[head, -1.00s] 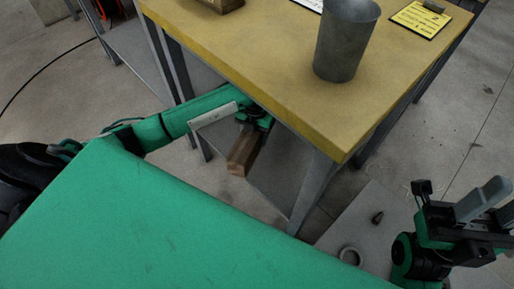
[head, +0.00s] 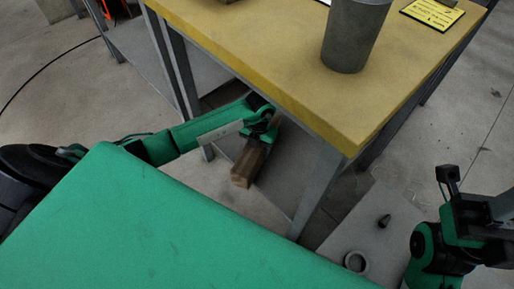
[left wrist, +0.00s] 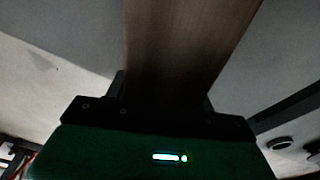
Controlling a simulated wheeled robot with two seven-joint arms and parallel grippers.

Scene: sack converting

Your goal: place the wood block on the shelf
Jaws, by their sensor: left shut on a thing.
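The wood block (head: 249,164) is a brown bar held by my left gripper (head: 262,137) under the front edge of the yellow-topped table. My left gripper is shut on it; in the left wrist view the block (left wrist: 185,45) stretches away from the gripper's jaws. The grey lower shelf (head: 283,178) of the table lies behind and below the block in the head view. I cannot tell whether the block touches it. My right gripper (head: 465,200) is at the right edge, away from the block, and its fingers are not clear.
The yellow tabletop (head: 290,80) overhangs the shelf, and a grey table leg (head: 318,190) stands right of the block. A metal cup (head: 354,35) and a yellow card (head: 432,13) are on top. A ring (head: 355,262) and a small dark piece (head: 384,221) lie on a grey surface.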

